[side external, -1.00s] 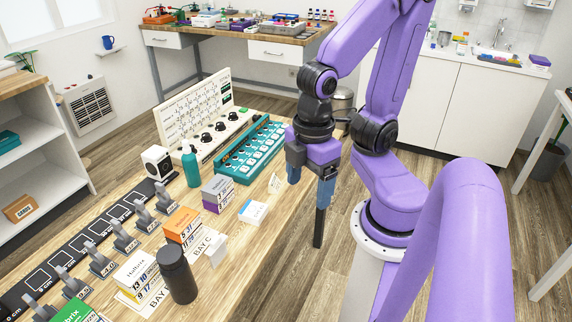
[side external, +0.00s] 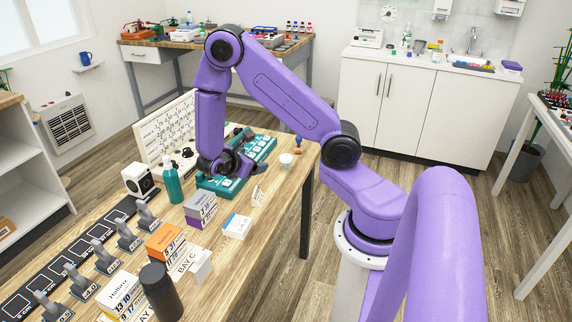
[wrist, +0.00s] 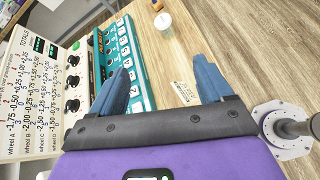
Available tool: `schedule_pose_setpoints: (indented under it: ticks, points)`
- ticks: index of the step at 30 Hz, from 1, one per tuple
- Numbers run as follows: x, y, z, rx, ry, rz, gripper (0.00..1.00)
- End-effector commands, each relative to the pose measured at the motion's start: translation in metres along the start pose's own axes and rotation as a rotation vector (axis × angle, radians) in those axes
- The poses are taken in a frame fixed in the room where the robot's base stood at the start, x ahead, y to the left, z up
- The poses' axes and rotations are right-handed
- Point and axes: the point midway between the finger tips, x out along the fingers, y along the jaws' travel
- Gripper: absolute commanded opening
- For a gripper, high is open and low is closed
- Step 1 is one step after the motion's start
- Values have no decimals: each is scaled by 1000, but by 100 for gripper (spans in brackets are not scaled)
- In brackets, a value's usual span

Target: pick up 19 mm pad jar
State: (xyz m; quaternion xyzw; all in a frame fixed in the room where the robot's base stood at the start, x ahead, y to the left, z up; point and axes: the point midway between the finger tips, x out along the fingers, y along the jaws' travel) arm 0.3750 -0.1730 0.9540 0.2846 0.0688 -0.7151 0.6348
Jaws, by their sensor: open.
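A small whitish jar (side external: 286,160) stands upright near the far right end of the wooden table. It also shows at the top of the wrist view (wrist: 164,21). It is the only jar of that kind that I make out; no size marking can be read on it. My gripper (wrist: 163,78) is open, with nothing between its two blue fingers. In the side view my gripper (side external: 236,164) is low over the teal tray, left of the jar and apart from it. Its fingertips are hard to make out there.
The teal tray (side external: 262,153) with white squares lies beside a white dial panel (side external: 163,133). A small card (wrist: 185,93) stands on the table. A wooden-handled item (side external: 297,145) is just behind the jar. A teal bottle (side external: 172,183) and boxes (side external: 201,206) stand nearer.

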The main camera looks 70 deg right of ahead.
Motion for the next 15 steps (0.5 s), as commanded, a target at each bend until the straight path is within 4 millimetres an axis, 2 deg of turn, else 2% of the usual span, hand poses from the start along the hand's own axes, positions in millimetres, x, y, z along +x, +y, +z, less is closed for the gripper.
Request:
schedule_pose_setpoints:
  ticks: [1, 6, 10, 15]
  points:
    - [20, 0, -4, -42, -38, -4, 80]
    - [78, -1, -17, -168, -107, 8, 80]
    - [110, -8, -27, -243, -124, 15, 80]
    - [131, -16, -35, -292, -124, 20, 80]
